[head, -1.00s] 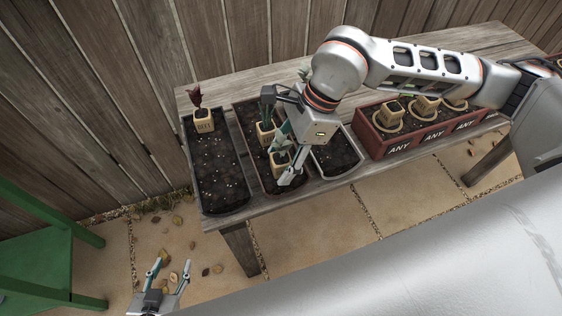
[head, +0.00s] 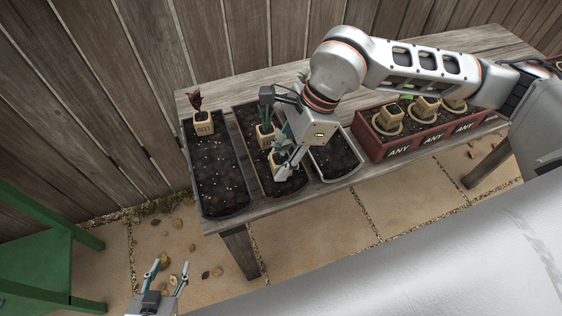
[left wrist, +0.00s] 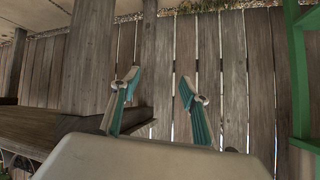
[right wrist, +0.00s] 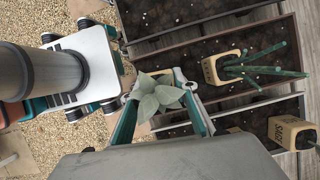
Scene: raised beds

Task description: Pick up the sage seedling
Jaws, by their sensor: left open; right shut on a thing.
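A seedling with broad grey-green leaves, which looks like sage, (right wrist: 158,96) is between the fingers of my right gripper (right wrist: 160,88) in the right wrist view; its pot is mostly hidden there. In the head view its tan pot (head: 273,168) is at the near end of the middle bed, and my right gripper (head: 284,172) is shut on it. I cannot tell whether it is off the soil. Another pot (right wrist: 290,131) at the right edge of the right wrist view has a label that seems to read SAGE. My left gripper (head: 165,278) is open and empty, low at the left.
A spiky green plant's pot (right wrist: 222,68) stands further along the middle bed. The left dark bed (head: 219,180) holds a BEET pot (head: 203,127) with dark red leaves. A red planter (head: 428,142) marked ANY holds several pots. A green bench (head: 38,250) stands left.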

